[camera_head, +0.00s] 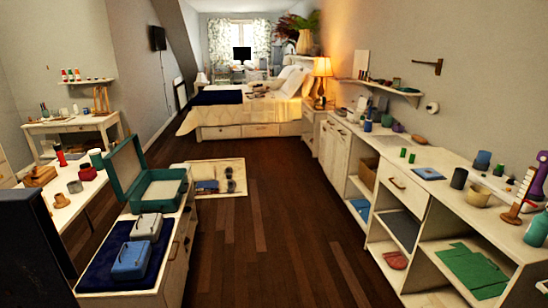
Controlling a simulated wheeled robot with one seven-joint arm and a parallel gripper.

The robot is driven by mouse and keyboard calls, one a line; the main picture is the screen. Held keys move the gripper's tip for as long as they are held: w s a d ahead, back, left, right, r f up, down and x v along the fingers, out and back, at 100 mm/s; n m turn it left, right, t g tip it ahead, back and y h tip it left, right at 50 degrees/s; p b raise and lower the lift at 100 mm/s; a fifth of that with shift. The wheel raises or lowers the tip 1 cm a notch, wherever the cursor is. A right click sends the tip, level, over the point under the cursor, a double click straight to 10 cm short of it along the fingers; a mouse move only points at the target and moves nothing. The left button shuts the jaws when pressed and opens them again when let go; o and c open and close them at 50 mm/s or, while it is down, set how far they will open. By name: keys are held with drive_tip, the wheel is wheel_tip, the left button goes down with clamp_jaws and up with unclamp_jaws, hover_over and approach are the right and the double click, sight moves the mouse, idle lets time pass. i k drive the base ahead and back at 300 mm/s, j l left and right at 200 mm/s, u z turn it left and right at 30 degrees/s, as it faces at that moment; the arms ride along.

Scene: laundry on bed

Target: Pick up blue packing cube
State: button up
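A blue packing cube (131,260) with a handle on top lies on a dark navy cloth (100,270) on the low white cabinet at the lower left.
An open green case (127,170) stands behind the cubes. A dark block (38,245) rises at the left edge. A tray of items (228,172) lies on the floor beyond. A long shelf unit (405,190) lines the right wall. The wooden floor (268,245) between is clear.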

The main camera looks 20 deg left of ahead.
sight(124, 268)
drive_tip(key=i+j+u, duration=0.15)
drive_tip(key=i+u, duration=0.75)
drive_tip(key=i, duration=0.25)
drive_tip(key=i+l+u, duration=0.3)
drive_tip(key=i+u, duration=0.45)
drive_tip(key=u, duration=0.2)
drive_tip(key=i+l+u, duration=0.2)
drive_tip(key=u, duration=0.3)
drive_tip(key=i+l+u, duration=0.25)
drive_tip(key=u, duration=0.25)
drive_tip(key=i+l+u, duration=0.25)
drive_tip(key=l+u, duration=0.2)
drive_tip(key=i+l+u, duration=0.2)
drive_tip(key=u, duration=0.15)
drive_tip(key=i+l+u, duration=0.15)
drive_tip(key=l+u, duration=0.2)
drive_tip(key=i+l+u, duration=0.15)
drive_tip(key=l+u, duration=0.2)
